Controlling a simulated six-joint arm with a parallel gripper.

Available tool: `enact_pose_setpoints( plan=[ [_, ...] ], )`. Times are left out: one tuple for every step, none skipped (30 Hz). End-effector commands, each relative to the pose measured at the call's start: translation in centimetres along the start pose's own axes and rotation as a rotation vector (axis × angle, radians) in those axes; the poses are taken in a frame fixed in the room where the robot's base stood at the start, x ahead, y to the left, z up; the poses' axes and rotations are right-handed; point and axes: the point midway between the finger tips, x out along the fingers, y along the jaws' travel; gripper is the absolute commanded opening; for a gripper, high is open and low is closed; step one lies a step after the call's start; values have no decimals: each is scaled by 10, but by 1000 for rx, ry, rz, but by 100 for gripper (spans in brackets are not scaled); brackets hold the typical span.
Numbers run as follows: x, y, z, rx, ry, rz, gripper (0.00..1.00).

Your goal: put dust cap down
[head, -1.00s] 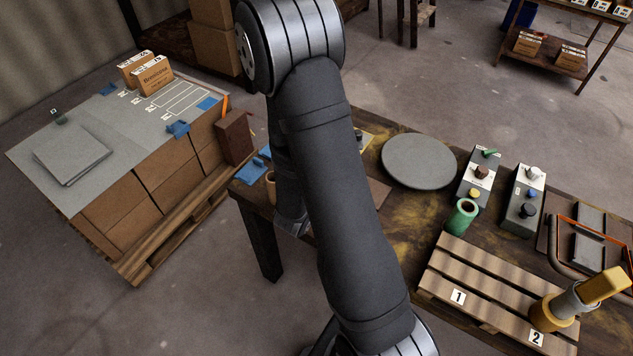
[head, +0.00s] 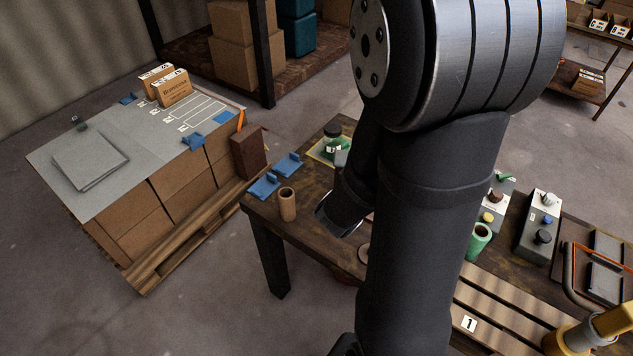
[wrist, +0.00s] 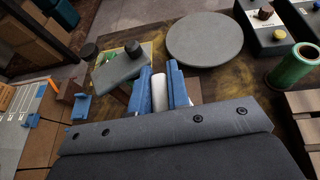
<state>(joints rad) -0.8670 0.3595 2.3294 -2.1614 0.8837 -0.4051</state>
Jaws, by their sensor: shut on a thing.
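My gripper (wrist: 162,90) has blue fingers, and they are closed on a small pale piece (wrist: 159,93). I take it to be the dust cap, though only part of it shows. In the head view my wrist (head: 340,213) is over the left part of the wooden table, and the fingertips and held piece cannot be made out there. In the wrist view the held piece is above the table, and I cannot tell how high.
A dark-lidded green jar (head: 332,136) stands on a yellowish sheet at the back left. A brown cup (head: 287,204) and blue brackets (head: 264,186) are near the table's left end. A round grey plate (wrist: 205,38), control boxes (head: 540,225) and a green cylinder (head: 478,240) lie rightward.

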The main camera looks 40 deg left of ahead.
Motion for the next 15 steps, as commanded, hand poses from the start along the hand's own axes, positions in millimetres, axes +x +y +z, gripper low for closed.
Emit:
enact_pose_setpoints(
  plan=[
    [-3,0,9,6,-3,2,0],
    [-5,0,13,6,-5,3,0],
    [-7,0,17,6,-3,2,0],
    [-8,0,20,4,-3,2,0],
    [-10,0,23,4,-3,2,0],
    [-11,0,28,5,-3,1,0],
    [-13,0,31,4,-3,1,0],
    [-14,0,34,4,-2,2,0],
    [-16,0,39,4,-2,3,0],
    [-12,5,41,6,-1,-5,0],
    [-8,10,44,8,0,-13,0],
    [-3,15,49,13,0,-24,0],
    [0,19,52,17,1,-33,0],
    [4,22,55,20,1,-41,0],
    [8,28,59,25,0,-53,0]
  ],
)
